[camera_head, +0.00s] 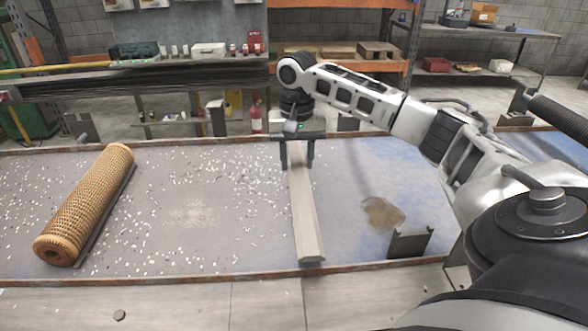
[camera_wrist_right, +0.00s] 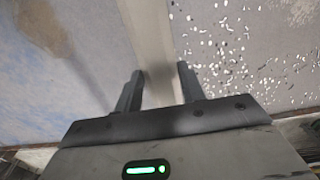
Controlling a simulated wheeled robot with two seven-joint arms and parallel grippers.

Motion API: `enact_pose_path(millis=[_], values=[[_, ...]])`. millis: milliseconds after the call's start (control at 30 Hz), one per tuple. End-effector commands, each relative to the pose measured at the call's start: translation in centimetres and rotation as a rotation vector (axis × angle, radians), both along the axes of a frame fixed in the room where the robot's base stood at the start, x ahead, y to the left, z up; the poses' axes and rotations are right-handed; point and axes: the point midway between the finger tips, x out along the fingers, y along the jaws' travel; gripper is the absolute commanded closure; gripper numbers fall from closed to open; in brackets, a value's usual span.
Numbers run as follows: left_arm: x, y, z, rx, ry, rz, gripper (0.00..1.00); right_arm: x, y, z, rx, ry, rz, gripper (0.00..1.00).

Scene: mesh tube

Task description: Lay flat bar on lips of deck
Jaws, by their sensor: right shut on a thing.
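The flat bar (camera_head: 305,215) is a long pale grey strip running from the back of the deck toward its front. My right gripper (camera_head: 298,160) is shut on the flat bar near its far part; in the right wrist view the bar (camera_wrist_right: 152,40) passes between the two fingers (camera_wrist_right: 158,88). The deck (camera_head: 190,215) is a grey-blue surface with rusty raised lips along its front (camera_head: 200,278) and back. The bar's near end lies close to the front lip; I cannot tell whether it touches. The far end is hidden by the gripper. My left gripper is not in view.
A tan mesh tube (camera_head: 88,200) lies at the left of the deck along a dark strip. Metal chips are scattered over the middle. A brown stain (camera_head: 382,212) and a small upright metal bracket (camera_head: 410,243) are at the right. Shelves stand behind.

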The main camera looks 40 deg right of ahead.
Motion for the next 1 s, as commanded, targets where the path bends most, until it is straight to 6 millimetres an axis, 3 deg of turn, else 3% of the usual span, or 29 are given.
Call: enact_pose_path(millis=[267, 500, 900, 933, 1000], values=[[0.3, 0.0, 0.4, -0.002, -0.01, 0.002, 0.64, 1.5, -0.6, -1.6, 0.003, -0.005, -0.001, 1.0], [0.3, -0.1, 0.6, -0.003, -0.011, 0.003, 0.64, 1.5, -0.6, -4.4, 0.001, -0.003, 0.0, 1.0], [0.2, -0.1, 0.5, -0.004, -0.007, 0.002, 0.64, 1.5, -0.6, -4.8, 0.002, -0.006, 0.0, 1.0], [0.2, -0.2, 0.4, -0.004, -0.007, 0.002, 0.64, 1.4, -0.5, -5.0, 0.002, -0.001, 0.0, 0.52], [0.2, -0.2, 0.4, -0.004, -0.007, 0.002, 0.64, 1.4, -0.6, -5.0, 0.002, -0.001, 0.0, 0.39]])
